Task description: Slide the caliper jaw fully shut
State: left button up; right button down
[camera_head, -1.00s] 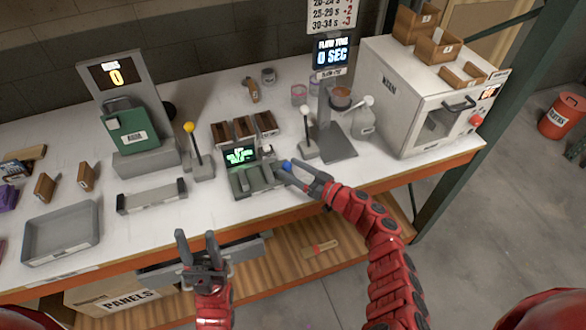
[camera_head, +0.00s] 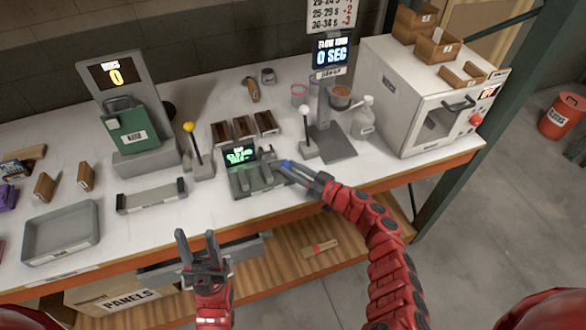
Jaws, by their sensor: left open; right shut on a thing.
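The caliper (camera_head: 243,190) is a grey-green bench device with a small green-lit display, standing near the front edge of the white bench. A blue knob (camera_head: 286,164) is at its right side. My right gripper (camera_head: 284,168) reaches it from the right and is shut on the blue knob, which is mostly hidden by the fingers. The gap between the jaws is too small to make out, and the display reading is not legible. My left gripper (camera_head: 197,246) is open and empty, fingers up, in front of the bench edge, apart from the caliper.
Wooden bins (camera_head: 243,128) stand right behind the caliper. A yellow-knobbed lever (camera_head: 190,128) is to its left, a white-knobbed lever (camera_head: 306,112) and a flow-timer stand (camera_head: 335,150) to its right. A grey drawer (camera_head: 160,279) sticks out below the bench edge.

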aim_at(275, 178)
jog(key=shift+r, duration=0.15)
dwell(0.5)
jog(key=shift+a, duration=0.1)
jog(key=a+p, duration=0.1)
jog(key=s+a+p, duration=0.1)
jog(key=a, duration=0.1)
jog(key=a+p, duration=0.1)
jog(key=a, duration=0.1)
jog(key=shift+s+r, duration=0.25)
jog(key=shift+s+a, duration=0.1)
jog(key=shift+a, duration=0.1)
jog(key=shift+f, duration=0.15)
jog(key=c, duration=0.9)
grip_release()
jog(key=o, duration=0.5)
jog(key=shift+a+f, duration=0.1)
jog(key=shift+a, duration=0.1)
jog(key=shift+c, duration=0.2)
jog(key=shift+f, duration=0.1)
